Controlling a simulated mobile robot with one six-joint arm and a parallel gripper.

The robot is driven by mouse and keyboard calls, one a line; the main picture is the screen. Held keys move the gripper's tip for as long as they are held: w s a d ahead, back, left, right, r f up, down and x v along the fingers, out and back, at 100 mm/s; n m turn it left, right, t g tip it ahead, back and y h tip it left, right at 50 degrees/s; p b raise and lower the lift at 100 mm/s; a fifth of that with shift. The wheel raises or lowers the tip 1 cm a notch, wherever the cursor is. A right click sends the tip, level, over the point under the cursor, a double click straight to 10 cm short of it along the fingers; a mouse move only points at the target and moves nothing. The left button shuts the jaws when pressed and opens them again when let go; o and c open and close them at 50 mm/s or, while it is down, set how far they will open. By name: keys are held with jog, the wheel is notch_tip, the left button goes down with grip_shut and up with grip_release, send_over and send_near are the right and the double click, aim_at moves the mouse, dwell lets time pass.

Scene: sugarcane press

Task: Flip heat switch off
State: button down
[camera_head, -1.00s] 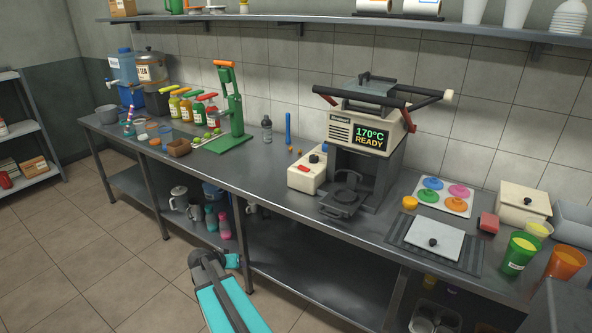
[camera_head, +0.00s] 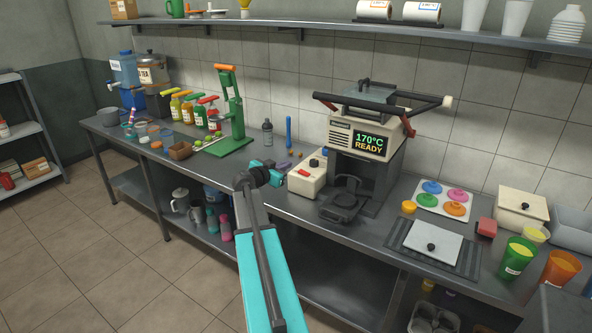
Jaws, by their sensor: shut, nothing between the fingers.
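The cream control box (camera_head: 308,183) sits on the steel counter just left of the sealing machine. A red switch (camera_head: 303,172) is on its top, with a black knob (camera_head: 314,163) behind it; the switch's tilt is too small to tell. My gripper (camera_head: 285,166) is shut and empty, at the left side of the box, close to the red switch. I cannot tell whether it touches the box. The machine's display (camera_head: 371,142) reads 170°C READY.
The sealing machine (camera_head: 362,130) stands right of the box, with its handle raised. A blue stick (camera_head: 288,131) and a grey bottle (camera_head: 267,134) stand behind my gripper. A green press (camera_head: 232,105) is to the left. The counter's front edge lies under my arm.

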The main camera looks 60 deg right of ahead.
jog(key=p, duration=0.4)
send_over(296, 176)
jog(key=shift+s+d+f, duration=0.15)
jog(key=shift+s+f, duration=0.05)
jog(key=shift+f, duration=0.45)
jog(key=shift+s+d+f, duration=0.1)
jog(key=shift+s+f, duration=0.1)
jog(key=shift+f, duration=0.4)
jog(key=shift+w+a+f+p, duration=0.15)
jog(key=shift+f+p, duration=0.35)
jog(key=shift+f, duration=0.35)
jog(key=shift+w+f+p, duration=0.15)
jog(key=shift+f+p, duration=0.3)
jog(key=shift+f, duration=0.7)
jog(key=shift+a, duration=0.1)
